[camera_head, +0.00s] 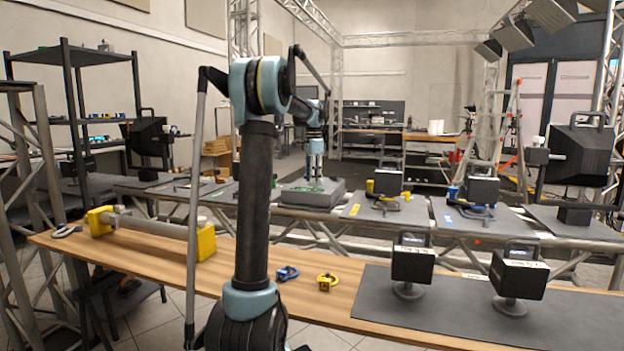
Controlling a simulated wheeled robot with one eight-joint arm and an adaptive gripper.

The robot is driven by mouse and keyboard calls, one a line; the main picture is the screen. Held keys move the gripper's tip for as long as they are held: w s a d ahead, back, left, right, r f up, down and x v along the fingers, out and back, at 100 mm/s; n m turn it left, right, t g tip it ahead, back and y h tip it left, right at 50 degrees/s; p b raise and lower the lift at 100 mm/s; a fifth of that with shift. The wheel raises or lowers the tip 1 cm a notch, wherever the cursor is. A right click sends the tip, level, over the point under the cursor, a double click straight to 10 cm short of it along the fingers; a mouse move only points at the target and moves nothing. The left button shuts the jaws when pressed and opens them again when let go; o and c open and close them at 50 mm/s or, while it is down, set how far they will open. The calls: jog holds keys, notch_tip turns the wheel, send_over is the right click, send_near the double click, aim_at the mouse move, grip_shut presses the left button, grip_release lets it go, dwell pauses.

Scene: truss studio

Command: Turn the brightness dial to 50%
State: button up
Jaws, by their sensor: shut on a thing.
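A low grey box (328,196) with green markings on top sits on the rear bench, near the middle of the view. My gripper (316,179) points straight down over the top of this box, its fingertips at the top face. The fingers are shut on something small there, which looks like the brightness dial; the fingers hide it. I cannot read any scale or the dial's setting at this distance.
The wooden bench (130,252) in front carries a grey tube with yellow ends (160,226), a blue clamp (287,273), a yellow clamp (326,282) and two black lamps (412,262) on a dark mat. More lamps and clamps stand right of the box.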

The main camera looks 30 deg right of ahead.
jog(key=shift+w+a+r, duration=0.1)
jog(key=shift+w, duration=0.15)
jog(key=o, duration=1)
jog(key=shift+o, duration=0.4)
jog(key=shift+s, duration=0.1)
notch_tip(320, 180, up, 12)
